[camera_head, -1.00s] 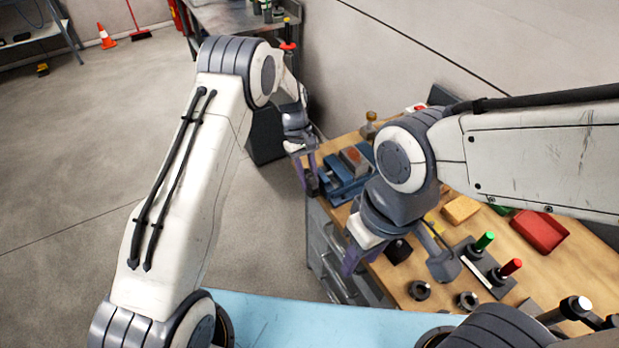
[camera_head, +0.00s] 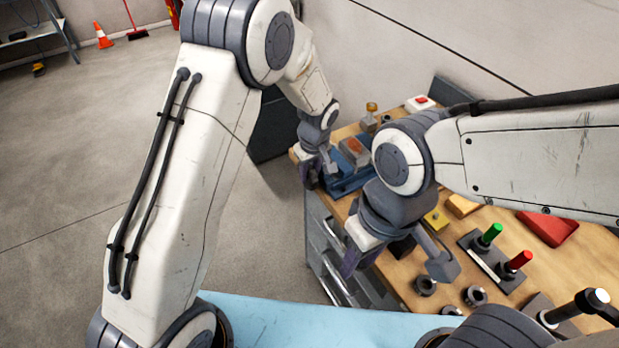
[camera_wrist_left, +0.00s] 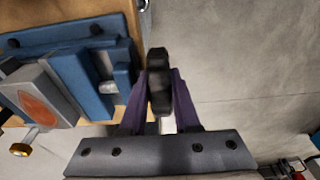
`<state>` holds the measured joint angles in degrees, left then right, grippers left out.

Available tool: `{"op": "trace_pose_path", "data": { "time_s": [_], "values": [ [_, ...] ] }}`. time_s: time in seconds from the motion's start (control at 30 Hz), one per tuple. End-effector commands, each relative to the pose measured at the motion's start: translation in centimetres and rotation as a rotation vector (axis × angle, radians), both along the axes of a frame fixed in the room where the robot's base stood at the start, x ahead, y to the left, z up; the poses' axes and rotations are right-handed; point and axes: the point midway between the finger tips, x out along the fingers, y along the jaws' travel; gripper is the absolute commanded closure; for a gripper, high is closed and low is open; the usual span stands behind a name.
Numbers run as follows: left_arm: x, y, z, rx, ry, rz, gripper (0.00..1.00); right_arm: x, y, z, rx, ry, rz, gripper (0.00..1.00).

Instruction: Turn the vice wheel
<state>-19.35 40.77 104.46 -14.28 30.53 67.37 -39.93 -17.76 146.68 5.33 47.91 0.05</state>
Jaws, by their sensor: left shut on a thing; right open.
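The blue vice (camera_head: 352,183) sits at the left end of the wooden bench, and it fills the upper left of the left wrist view (camera_wrist_left: 85,80). A grey block with an orange oval top (camera_head: 354,150) sits at the vice. The dark vice wheel (camera_wrist_left: 158,80) shows nearly edge-on in the left wrist view, beside the vice's end. My left gripper (camera_wrist_left: 160,105) is shut on the wheel, one purple finger on each side. In the head view my left gripper (camera_head: 318,170) hides most of the wheel. My right gripper (camera_head: 360,257) is open and empty over the bench's front edge.
The bench (camera_head: 405,275) holds a red tray (camera_head: 547,228), a stand with green and red handles (camera_head: 490,262), several dark rings and yellow blocks. Drawers (camera_head: 335,260) lie below its front edge. Open floor (camera_head: 80,160) is at the left.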

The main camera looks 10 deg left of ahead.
Motion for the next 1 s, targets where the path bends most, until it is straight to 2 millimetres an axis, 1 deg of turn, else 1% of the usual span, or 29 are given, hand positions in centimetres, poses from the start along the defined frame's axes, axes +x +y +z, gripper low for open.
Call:
{"op": "trace_pose_path", "data": {
  "time_s": [0.03,0.2,0.67,0.7,0.73,1.0],
  "values": [
    [0.2,-0.2,-0.3,0.007,-0.023,-0.004,1.00,0.0,0.0,-1.0,0.000,0.000,0.000,0.57],
    [0.1,-0.2,-0.2,0.032,-0.055,-0.003,1.00,0.0,0.0,-1.9,0.000,0.000,0.001,0.57],
    [0.1,-0.2,0.1,0.040,-0.067,0.000,1.00,0.0,0.0,-2.1,0.000,0.000,0.001,0.57],
    [0.1,-0.2,0.1,0.040,-0.067,0.000,0.62,0.0,0.0,-2.1,0.000,0.000,0.001,0.57],
    [0.1,-0.2,0.1,0.041,-0.067,0.000,0.57,0.0,0.0,-2.1,0.000,0.000,0.001,0.57],
    [0.0,-0.1,0.0,0.043,-0.063,0.001,0.57,0.0,0.0,-2.1,0.000,0.000,0.001,0.57]
  ]
}}
